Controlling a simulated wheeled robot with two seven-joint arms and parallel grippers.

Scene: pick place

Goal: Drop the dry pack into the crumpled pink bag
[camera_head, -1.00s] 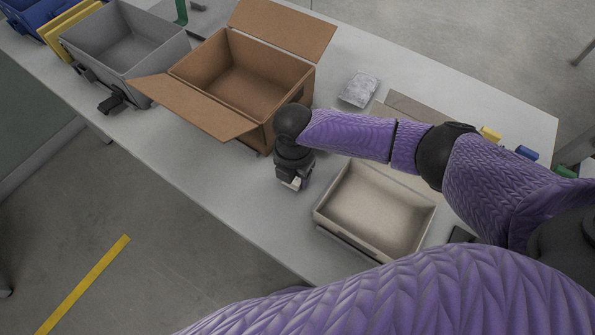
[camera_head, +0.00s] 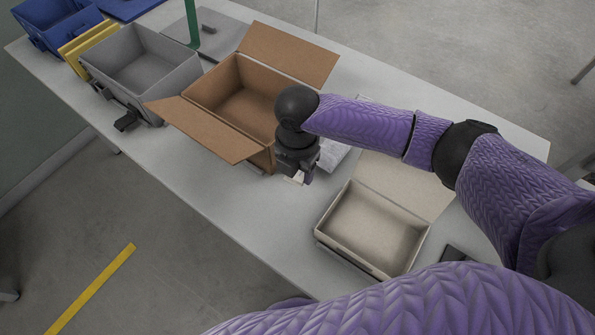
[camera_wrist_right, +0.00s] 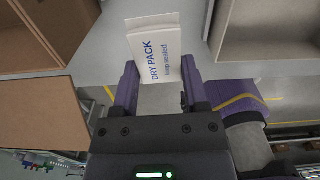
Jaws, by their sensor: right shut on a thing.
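My right gripper (camera_head: 296,172) is shut on the dry pack and holds it over the table strip in front of the brown box. The dry pack (camera_wrist_right: 155,52) is a small white packet with blue "DRY PACK" lettering, between the two fingers in the right wrist view. Only a white bit of the dry pack (camera_head: 298,178) shows in the head view. A pale, crumpled-looking thing (camera_head: 335,154) lies just right of the gripper, partly hidden by my right arm. No pink shows on it, so I cannot tell whether it is the bag. My left gripper is not in view.
An open brown cardboard box (camera_head: 245,97) stands behind the gripper, flaps spread. A beige open box (camera_head: 318,236) stands to the right. A grey bin (camera_head: 150,95), yellow parts (camera_head: 92,48) and a blue bin (camera_head: 50,38) line the left. Bare table (camera_head: 225,190) lies front left.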

